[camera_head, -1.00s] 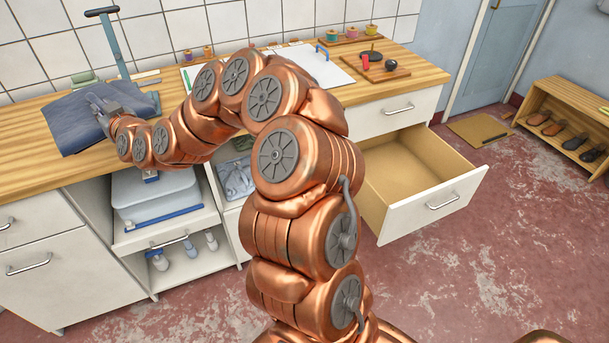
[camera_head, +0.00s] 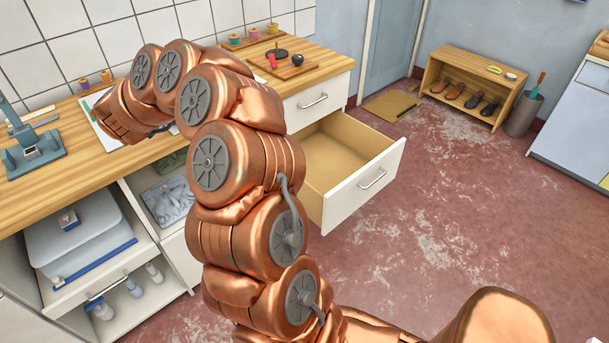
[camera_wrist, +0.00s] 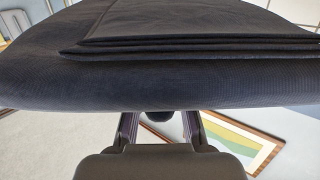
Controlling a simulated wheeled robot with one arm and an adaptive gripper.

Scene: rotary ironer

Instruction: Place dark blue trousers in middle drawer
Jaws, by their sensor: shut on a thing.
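The dark blue trousers (camera_wrist: 190,78) are a flat folded bundle filling the upper part of the wrist view. My gripper (camera_wrist: 160,120) is shut on their near edge. In the head view, my copper arm hides both the gripper and the trousers. A drawer (camera_head: 352,200) stands pulled out below a closed drawer at the right of the counter. Its visible inside is bare, and part of its left side is behind my arm.
The wooden counter (camera_head: 60,165) holds a blue-grey press stand (camera_head: 32,148) and a board with a red and a black item (camera_head: 285,62). A shoe rack (camera_head: 470,92) and bin (camera_head: 523,115) stand farther right. Red floor (camera_head: 440,230) is clear right of the drawer.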

